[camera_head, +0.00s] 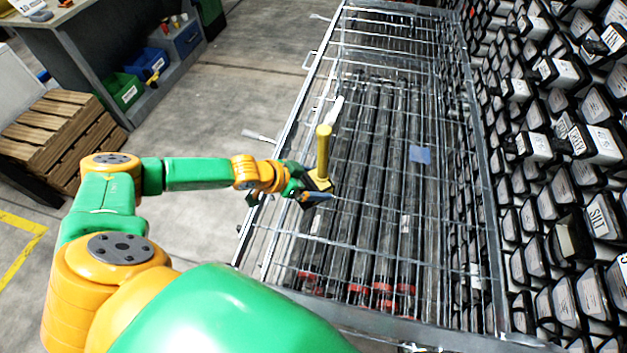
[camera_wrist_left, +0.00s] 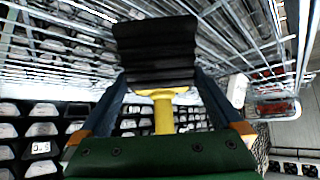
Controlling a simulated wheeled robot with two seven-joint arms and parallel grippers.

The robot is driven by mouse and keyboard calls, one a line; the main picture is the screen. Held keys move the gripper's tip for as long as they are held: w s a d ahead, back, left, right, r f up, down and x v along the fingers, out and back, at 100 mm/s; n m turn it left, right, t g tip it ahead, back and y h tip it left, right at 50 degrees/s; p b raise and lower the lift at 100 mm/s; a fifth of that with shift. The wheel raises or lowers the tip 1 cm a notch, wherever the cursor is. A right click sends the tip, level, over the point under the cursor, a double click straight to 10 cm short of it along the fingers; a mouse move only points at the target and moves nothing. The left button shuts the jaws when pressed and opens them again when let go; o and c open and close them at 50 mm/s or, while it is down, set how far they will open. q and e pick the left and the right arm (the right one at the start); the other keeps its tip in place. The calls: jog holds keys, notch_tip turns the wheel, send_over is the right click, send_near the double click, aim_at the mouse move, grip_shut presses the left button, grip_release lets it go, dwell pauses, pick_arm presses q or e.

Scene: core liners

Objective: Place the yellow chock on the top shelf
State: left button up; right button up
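The yellow chock (camera_head: 323,150) shows as an upright yellow post with a dark block at its base. In the left wrist view its yellow post (camera_wrist_left: 163,115) runs up to a black ribbed block (camera_wrist_left: 155,50), between the two fingers. My left gripper (camera_head: 312,190) is shut on the chock and holds it over the left side of a wire-mesh rack (camera_head: 300,105). The gap between chock and mesh is hard to judge. Which part of the rack is the top shelf is not clear. My right gripper is not in view.
Long dark tubes with red ends (camera_head: 380,290) lie inside the rack. A wall of black labelled trays (camera_head: 560,150) stands close on the right. A workbench (camera_head: 75,40) with bins and a wooden crate (camera_head: 60,140) stand at left. Floor between bench and rack is clear.

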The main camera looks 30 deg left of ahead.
pick_arm(q)
jog(key=p+v, duration=0.1)
jog(key=v, duration=1.1)
jog(key=shift+r, duration=0.1)
